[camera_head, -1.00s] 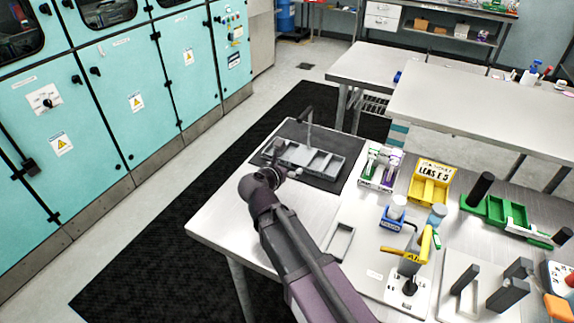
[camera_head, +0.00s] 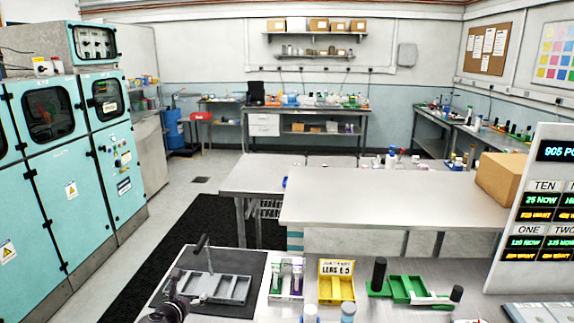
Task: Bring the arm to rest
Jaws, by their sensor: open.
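My gripper (camera_head: 187,299) is low at the left of the view, beside the near left corner of the grey compartment tray (camera_head: 232,290). Its jaws are small and dark here but open, and nothing shows between them. My wrist is just left of it; the rest of my arm is cut off by the bottom edge. The tray lies on a dark mat (camera_head: 250,262) on the metal bench. I cannot tell whether my gripper touches the tray.
Right of the mat stand a white rack with green and purple parts (camera_head: 287,279), a yellow labelled bin (camera_head: 336,288) and a green holder (camera_head: 407,288). Bottle tops (camera_head: 348,310) show at the bottom edge. A lit score board (camera_head: 545,210) is at right.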

